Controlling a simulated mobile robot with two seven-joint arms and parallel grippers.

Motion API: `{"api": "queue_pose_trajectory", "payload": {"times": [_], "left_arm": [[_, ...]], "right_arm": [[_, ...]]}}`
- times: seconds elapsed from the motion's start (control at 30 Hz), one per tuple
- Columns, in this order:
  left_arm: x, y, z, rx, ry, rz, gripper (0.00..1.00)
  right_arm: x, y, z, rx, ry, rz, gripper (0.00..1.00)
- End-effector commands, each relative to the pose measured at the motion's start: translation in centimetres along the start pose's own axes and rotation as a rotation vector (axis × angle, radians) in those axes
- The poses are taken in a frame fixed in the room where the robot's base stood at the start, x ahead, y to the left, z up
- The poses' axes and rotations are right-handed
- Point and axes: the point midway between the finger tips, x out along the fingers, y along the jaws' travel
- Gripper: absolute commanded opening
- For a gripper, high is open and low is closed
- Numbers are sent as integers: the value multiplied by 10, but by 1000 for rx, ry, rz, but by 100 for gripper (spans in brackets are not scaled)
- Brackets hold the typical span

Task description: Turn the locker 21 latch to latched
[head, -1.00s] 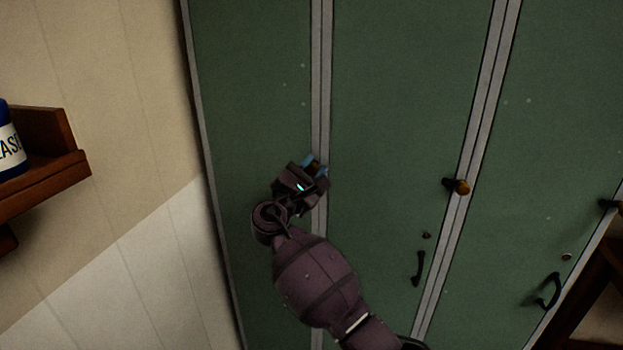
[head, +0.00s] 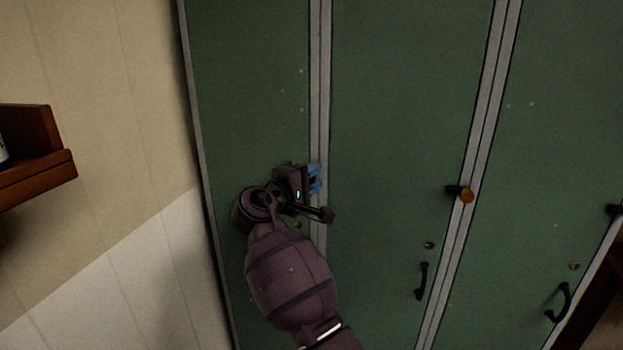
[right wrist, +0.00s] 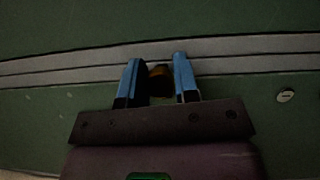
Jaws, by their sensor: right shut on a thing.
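My right gripper (head: 315,179) is at the right edge of the left green locker door, by the grey frame strip. In the right wrist view, its two blue fingers (right wrist: 159,80) stand either side of a small brownish latch knob (right wrist: 159,76) and are shut on it. In the head view the fingers and hand hide this latch, so its angle is hard to tell. No locker number is readable. My left gripper is not in view.
The middle locker door (head: 400,110) has a brown-knobbed latch (head: 465,193) and a black handle (head: 421,281). The right door has another black handle (head: 560,301). A brown wooden shelf (head: 40,160) juts from the wall at left.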

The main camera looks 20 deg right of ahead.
Motion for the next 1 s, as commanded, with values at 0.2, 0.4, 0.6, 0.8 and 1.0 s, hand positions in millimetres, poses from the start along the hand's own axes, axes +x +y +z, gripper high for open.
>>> {"api": "queue_pose_trajectory", "payload": {"times": [0.2,0.4,0.6,0.8,1.0], "left_arm": [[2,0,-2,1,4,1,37],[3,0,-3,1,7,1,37],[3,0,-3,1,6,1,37],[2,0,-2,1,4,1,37],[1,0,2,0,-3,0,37]], "right_arm": [[0,-2,0,59,-1,-29,5],[0,-2,0,78,-1,-36,5],[0,-2,0,79,-1,-37,5],[0,-2,0,78,-1,-36,38],[0,-1,0,78,-1,-35,52]]}}
